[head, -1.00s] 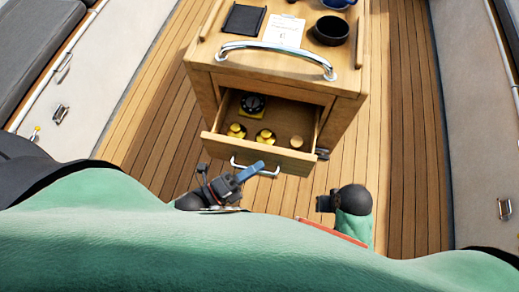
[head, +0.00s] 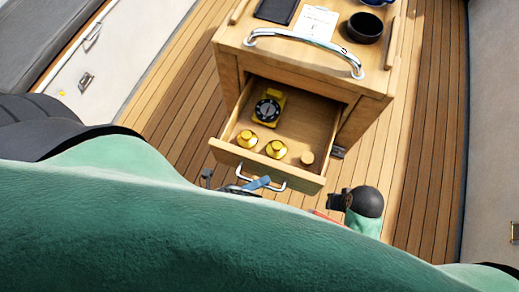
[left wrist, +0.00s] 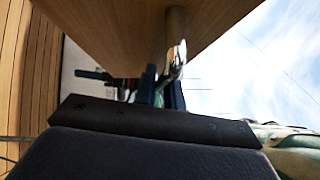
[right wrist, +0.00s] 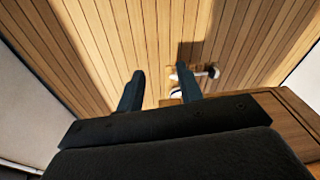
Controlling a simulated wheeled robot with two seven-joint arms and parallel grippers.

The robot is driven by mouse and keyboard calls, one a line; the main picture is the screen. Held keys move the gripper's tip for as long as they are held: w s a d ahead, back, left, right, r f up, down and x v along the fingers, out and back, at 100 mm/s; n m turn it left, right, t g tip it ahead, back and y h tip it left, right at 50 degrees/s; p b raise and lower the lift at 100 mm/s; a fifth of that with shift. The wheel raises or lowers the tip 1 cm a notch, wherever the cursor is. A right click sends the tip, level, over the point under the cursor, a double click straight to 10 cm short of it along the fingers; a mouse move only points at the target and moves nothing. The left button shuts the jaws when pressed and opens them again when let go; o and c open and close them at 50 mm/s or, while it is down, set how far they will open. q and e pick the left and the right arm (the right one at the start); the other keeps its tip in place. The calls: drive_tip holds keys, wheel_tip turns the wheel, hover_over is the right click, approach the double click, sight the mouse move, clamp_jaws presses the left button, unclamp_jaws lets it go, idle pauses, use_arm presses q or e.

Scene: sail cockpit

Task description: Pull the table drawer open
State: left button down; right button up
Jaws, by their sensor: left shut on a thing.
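The wooden table drawer (head: 232,154) stands well out of the table (head: 300,72), its inside showing. Its metal bar handle (head: 282,185) is on the drawer front. My left gripper (head: 257,184) is shut on the handle, and its blue fingers partly hide the bar. In the left wrist view, the handle (left wrist: 179,55) runs down between the fingers (left wrist: 164,90) below the drawer's wood. My right gripper (right wrist: 160,90) is open and empty, apart from the drawer, over the deck. In the head view my right arm shows right of the drawer.
The drawer holds a yellow device with a black dial (head: 267,107), two brass pieces (head: 276,148) and a small wooden knob (head: 307,158). A chrome rail (head: 305,43), a black bowl (head: 365,27) and a paper (head: 316,22) are on top. Plank floor (head: 180,120) is clear either side.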

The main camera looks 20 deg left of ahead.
use_arm(q)
drive_tip(key=c, duration=1.5)
unclamp_jaws()
use_arm(e)
drive_tip(key=shift+a+r, duration=0.15)
drive_tip(key=shift+a, duration=0.2)
drive_tip(key=shift+d, duration=0.1)
